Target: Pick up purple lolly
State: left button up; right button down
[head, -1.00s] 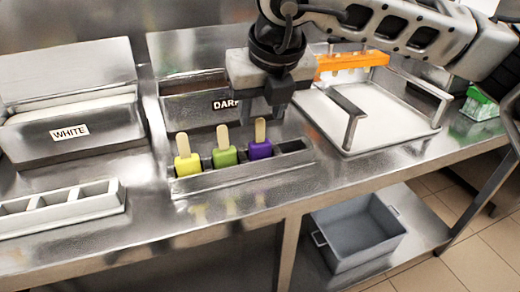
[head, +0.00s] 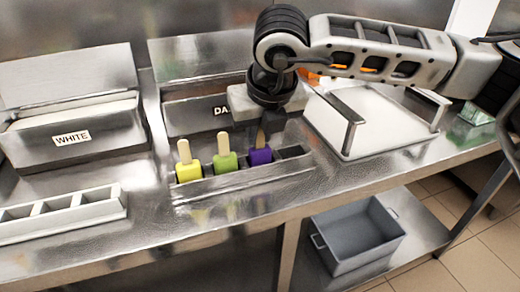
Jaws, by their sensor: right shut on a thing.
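The purple lolly (head: 260,156) stands upright in a slot of the metal holder (head: 230,184), stick up. My right gripper (head: 262,132) is right above it, pointing down, shut on its stick; the fingers hide part of the stick. A green lolly (head: 225,161) and a yellow lolly (head: 187,169) stand in the slots to its left. My left gripper is not in view.
An empty slotted holder (head: 62,219) lies at the left, before the bin marked WHITE (head: 80,135). The dark-labelled bin (head: 180,112) is behind my right gripper. A white tray with metal handles (head: 375,145) is on the right. A grey crate (head: 358,248) sits on the lower shelf.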

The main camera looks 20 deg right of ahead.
jog(key=shift+r, duration=0.15)
jog(key=shift+r, duration=0.35)
notch_tip(320, 180, up, 2)
jog(key=shift+r+b, duration=0.1)
jog(key=shift+b, duration=0.45)
jog(key=s+a+r+b, duration=0.2)
jog(key=s+a+r, duration=0.5)
jog(key=s+r, duration=0.45)
pick_arm(q)
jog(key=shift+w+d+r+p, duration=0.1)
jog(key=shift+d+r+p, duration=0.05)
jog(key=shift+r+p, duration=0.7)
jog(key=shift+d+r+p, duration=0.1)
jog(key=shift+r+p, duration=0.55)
jog(key=shift+p, duration=0.4)
pick_arm(e)
jog(key=shift+s+r, duration=0.2)
jog(key=shift+r, duration=1.15)
jog(key=shift+s+r, duration=0.15)
jog(key=shift+r, duration=1.2)
